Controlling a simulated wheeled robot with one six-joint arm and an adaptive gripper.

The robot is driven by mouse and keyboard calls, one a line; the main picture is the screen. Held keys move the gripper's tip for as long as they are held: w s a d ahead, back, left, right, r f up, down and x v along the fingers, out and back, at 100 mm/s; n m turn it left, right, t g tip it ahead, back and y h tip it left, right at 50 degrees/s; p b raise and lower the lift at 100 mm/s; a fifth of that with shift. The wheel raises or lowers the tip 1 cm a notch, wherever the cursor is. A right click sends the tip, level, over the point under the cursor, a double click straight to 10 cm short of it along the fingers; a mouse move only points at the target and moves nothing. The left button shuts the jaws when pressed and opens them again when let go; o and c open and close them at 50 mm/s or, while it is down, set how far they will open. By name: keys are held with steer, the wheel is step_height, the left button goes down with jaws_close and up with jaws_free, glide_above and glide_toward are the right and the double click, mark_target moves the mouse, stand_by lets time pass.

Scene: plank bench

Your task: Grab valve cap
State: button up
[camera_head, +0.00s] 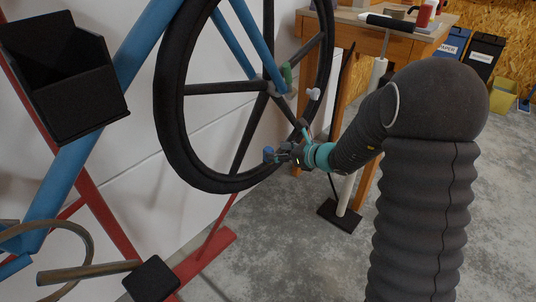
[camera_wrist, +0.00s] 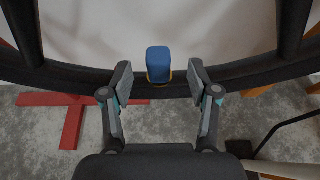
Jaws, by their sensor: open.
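The valve cap (camera_wrist: 159,62) is a small blue block with a yellowish base, sitting on the inner side of the wheel's dark rim in the wrist view. It also shows in the head view (camera_head: 268,154), just left of my gripper (camera_head: 285,154). In the wrist view my gripper (camera_wrist: 160,84) is open, with one finger on each side below the cap. The cap lies between and slightly beyond the fingertips, and no contact shows. The bicycle wheel (camera_head: 171,100) stands upright, with dark spokes.
The blue bicycle frame (camera_head: 145,40) and a red stand (camera_head: 205,256) are at the left. A wooden bench (camera_head: 345,28) with items on top stands behind. A post on a black base (camera_head: 340,215) is right of the wheel. Open concrete floor lies in front.

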mark_target(272, 151)
steer(key=x, duration=0.5)
steer(key=shift+s+f, duration=0.15)
steer(key=shift+f, duration=0.1)
steer(key=c, duration=0.9)
